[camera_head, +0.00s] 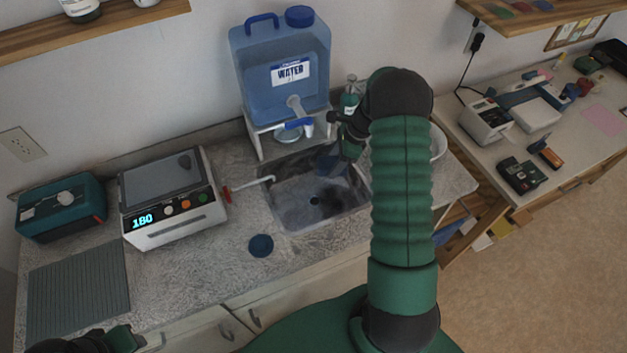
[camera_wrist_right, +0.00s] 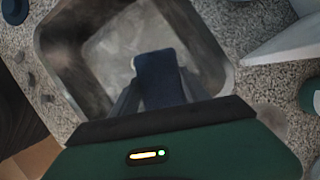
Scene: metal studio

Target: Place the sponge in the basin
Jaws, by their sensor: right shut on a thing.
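The dark blue sponge (camera_wrist_right: 160,78) is between the fingers of my right gripper (camera_wrist_right: 158,92) in the right wrist view, and the gripper is shut on it. Behind it in that view is the metal basin (camera_wrist_right: 205,35), sunk in the counter. In the head view the basin (camera_head: 290,210) is in the middle, and my right gripper (camera_head: 334,155) hangs over its back right part, with the sponge (camera_head: 327,163) just below. I cannot tell how high the sponge is above the basin floor. My left gripper (camera_head: 100,342) shows only partly at the bottom left; its fingers are unclear.
A blue water jug (camera_head: 280,75) on a white stand is behind the basin. A round dark blue object (camera_head: 261,245) lies on the counter in front of the basin. A white bowl (camera_head: 438,145) is right.

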